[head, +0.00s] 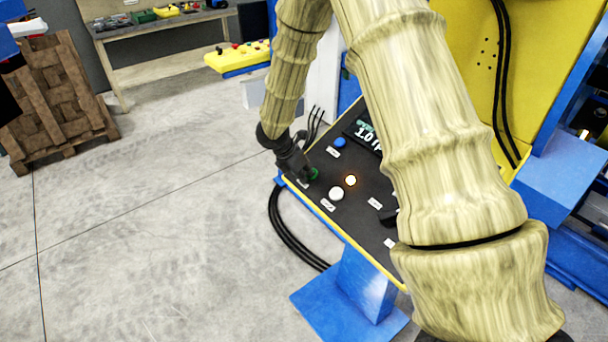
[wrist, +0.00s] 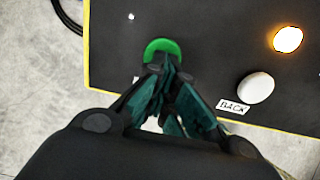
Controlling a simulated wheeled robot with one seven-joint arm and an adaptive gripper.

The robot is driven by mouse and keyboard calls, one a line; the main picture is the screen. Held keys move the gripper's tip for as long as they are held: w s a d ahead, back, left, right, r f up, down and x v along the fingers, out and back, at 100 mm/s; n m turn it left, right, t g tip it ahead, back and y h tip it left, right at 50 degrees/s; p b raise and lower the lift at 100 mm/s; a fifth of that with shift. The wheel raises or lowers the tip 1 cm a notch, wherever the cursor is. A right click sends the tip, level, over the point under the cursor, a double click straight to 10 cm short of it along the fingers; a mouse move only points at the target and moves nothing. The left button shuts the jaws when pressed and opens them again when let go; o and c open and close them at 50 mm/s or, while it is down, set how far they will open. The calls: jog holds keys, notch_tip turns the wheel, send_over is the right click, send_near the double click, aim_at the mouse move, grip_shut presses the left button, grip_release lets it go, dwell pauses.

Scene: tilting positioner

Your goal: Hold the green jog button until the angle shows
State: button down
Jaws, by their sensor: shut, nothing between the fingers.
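The green jog button (head: 314,174) sits near the left corner of the dark control panel (head: 335,222). In the wrist view the green button (wrist: 160,46) shows just beyond my fingertips, which cover its near part. My gripper (wrist: 168,68) is shut and empty, with its tips at the button; they appear to touch it, but how far it is pressed I cannot tell. In the head view my gripper (head: 306,172) reaches down to the button. The display (head: 367,132) is partly hidden by my arm and reads about "1.0", the rest cut off.
A white button (head: 336,193) labelled BACK and a lit orange lamp (head: 351,180) are close to the right of the green button. A blue button (head: 339,142) is farther back. A dark knob (head: 389,216) is partly behind my arm. Black cables (head: 287,232) hang beside the panel.

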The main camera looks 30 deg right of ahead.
jog(key=shift+s+f, duration=0.1)
jog(key=shift+f, duration=0.05)
dwell(0.4)
jog(key=shift+a+r+p, duration=0.2)
jog(key=shift+r+p, duration=0.65)
jog(key=p+v, duration=0.2)
jog(key=v, duration=0.1)
jog(key=shift+a+r+b, duration=0.1)
jog(key=shift+a+b, duration=0.2)
jog(key=shift+b, duration=0.3)
jog(key=b+v, duration=0.2)
jog(key=v, duration=0.7)
jog(key=shift+b, duration=0.35)
